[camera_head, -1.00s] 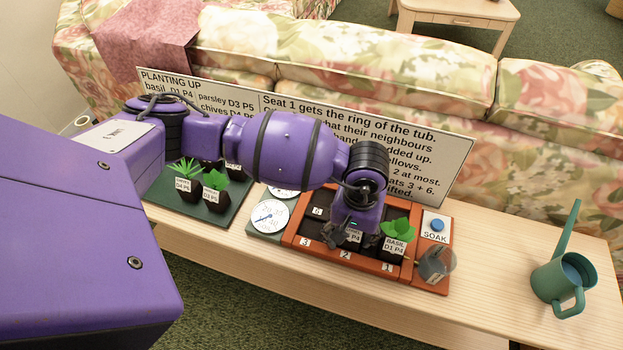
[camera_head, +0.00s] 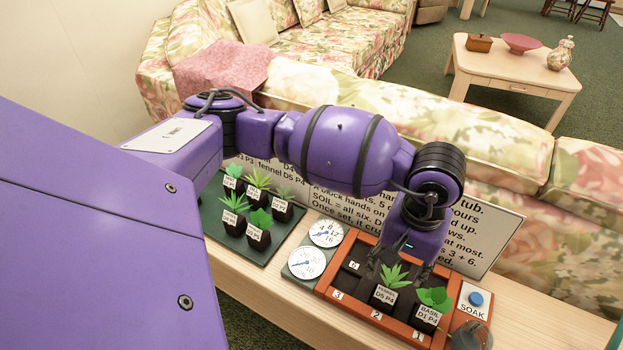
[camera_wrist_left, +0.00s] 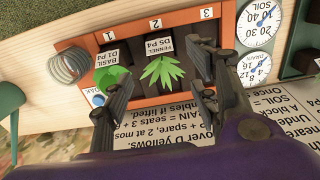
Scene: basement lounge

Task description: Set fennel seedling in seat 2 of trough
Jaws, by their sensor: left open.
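The fennel seedling (camera_head: 393,276), a spiky green plant in a dark labelled block, stands upright in seat 2 of the orange-rimmed trough (camera_head: 330,293). In the left wrist view, the fennel (camera_wrist_left: 160,70) shows below the number 2. The basil seedling (camera_head: 434,298) stands beside it in seat 1, and its leaves also show in the wrist view (camera_wrist_left: 112,77). My left gripper (camera_head: 404,262) is open just behind and above the fennel. In the wrist view its fingers (camera_wrist_left: 166,85) are spread either side of the leaves, holding nothing. My right gripper is not in view.
A dark green tray (camera_head: 222,229) with several seedlings stands left of the trough. Two dials (camera_head: 307,262) lie between them. A text board (camera_head: 490,235) stands behind.

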